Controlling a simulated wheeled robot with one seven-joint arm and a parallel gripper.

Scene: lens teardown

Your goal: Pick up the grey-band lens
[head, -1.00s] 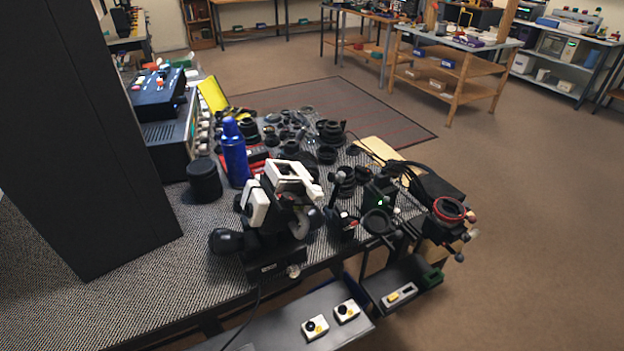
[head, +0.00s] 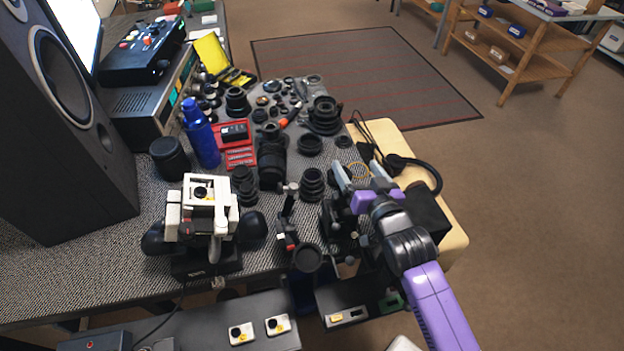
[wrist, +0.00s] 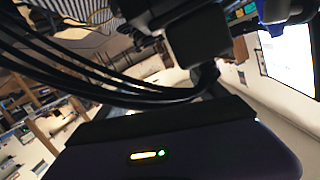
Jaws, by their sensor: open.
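Several black lenses stand and lie on the grey mesh-topped bench (head: 95,272) in the head view. They include a tall black lens (head: 271,166), a ribbed lens (head: 312,184), another ribbed lens (head: 244,188) and a wide lens (head: 324,116) farther back. I cannot make out which one has a grey band. My gripper (head: 360,172) is open and empty, over the right side of the bench, right of the ribbed lens and apart from it. The wrist view shows dark cables and a dark body with small lights; no lens is recognisable there.
A black-and-white microscope-like device (head: 203,222), a blue bottle (head: 201,135) and a red case (head: 237,143) stand left of the lenses. A black speaker (head: 75,120) is at far left. A headset (head: 425,172) lies right of my gripper. Small parts crowd the bench's back.

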